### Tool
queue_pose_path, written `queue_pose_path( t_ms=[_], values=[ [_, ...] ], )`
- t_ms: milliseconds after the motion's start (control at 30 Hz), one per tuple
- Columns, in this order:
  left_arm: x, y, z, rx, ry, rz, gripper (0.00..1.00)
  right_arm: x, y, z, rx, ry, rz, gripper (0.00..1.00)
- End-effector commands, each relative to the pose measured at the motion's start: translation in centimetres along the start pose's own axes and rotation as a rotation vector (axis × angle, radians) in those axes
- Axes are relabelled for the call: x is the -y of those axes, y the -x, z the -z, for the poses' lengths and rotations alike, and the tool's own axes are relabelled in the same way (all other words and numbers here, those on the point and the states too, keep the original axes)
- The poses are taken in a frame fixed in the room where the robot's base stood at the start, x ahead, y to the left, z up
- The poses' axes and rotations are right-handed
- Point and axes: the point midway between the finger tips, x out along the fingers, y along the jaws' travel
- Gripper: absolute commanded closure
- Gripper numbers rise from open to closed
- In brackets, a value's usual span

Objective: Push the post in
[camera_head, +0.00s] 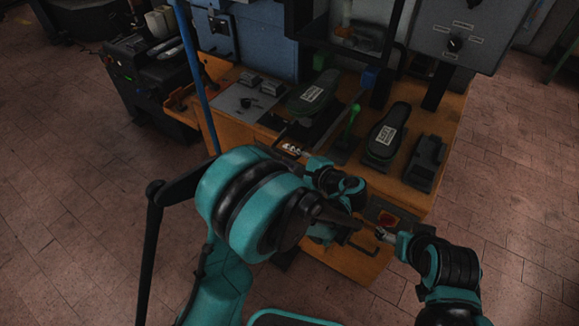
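I cannot tell for sure which part is the post. A thin blue pole (197,80) slants down the left side of the wooden bench (437,193), and its lower end goes behind my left arm. A green-knobbed lever (350,122) stands upright between two dark shoe-shaped pieces with pale labels. My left gripper (308,160) is over the front part of the bench top, left of the lever and apart from it. Its fingers are too small and dark to read. My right gripper (384,235) is at the bench's front right, by a drawer front; its finger gap cannot be made out.
The labelled pieces (312,92) and (385,135) lie on the bench, with a dark pedal-like block (426,158) at right. A grey control box (465,32) hangs above. A dark machine (140,75) stands left. Floor (520,200) at right is clear.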

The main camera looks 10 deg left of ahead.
Motion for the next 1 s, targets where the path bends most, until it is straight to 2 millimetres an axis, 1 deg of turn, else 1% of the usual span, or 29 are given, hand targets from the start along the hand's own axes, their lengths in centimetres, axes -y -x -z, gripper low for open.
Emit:
queue_pose_path(
  t_ms=[33,100,200,267,367,600,700,833,1000],
  values=[
    [-0.6,0.2,1.0,0.018,-0.026,0.032,0.67,0.0,-0.4,-0.2,0.000,0.000,0.000,0.25],
    [-0.8,0.5,1.6,0.040,-0.052,0.065,0.67,0.0,-0.5,-0.3,0.000,0.000,0.000,0.25],
    [-1.0,0.7,2.0,0.060,-0.071,0.091,0.67,0.0,-0.6,-0.4,0.000,0.000,0.000,0.25],
    [-1.0,0.5,2.0,0.066,-0.075,0.098,0.67,0.0,-0.7,-0.5,0.000,0.000,0.000,0.25],
    [-1.0,-0.6,2.0,0.069,-0.076,0.098,0.67,0.0,-1.0,-0.7,0.000,0.000,0.000,0.25],
    [-0.7,-4.6,1.7,0.069,-0.075,0.096,0.67,0.0,-2.1,-1.5,0.000,0.000,0.000,0.25],
    [-0.5,-5.9,1.6,0.067,-0.075,0.097,0.67,0.0,-2.4,-1.7,0.000,0.000,0.000,0.25],
    [-0.3,-6.8,1.6,0.066,-0.075,0.097,0.67,0.0,-2.6,-1.9,0.000,0.000,0.000,0.25],
    [-0.2,-7.0,1.5,0.065,-0.075,0.098,0.67,0.0,-2.6,-1.8,0.000,0.000,0.000,0.25]
  ],
)
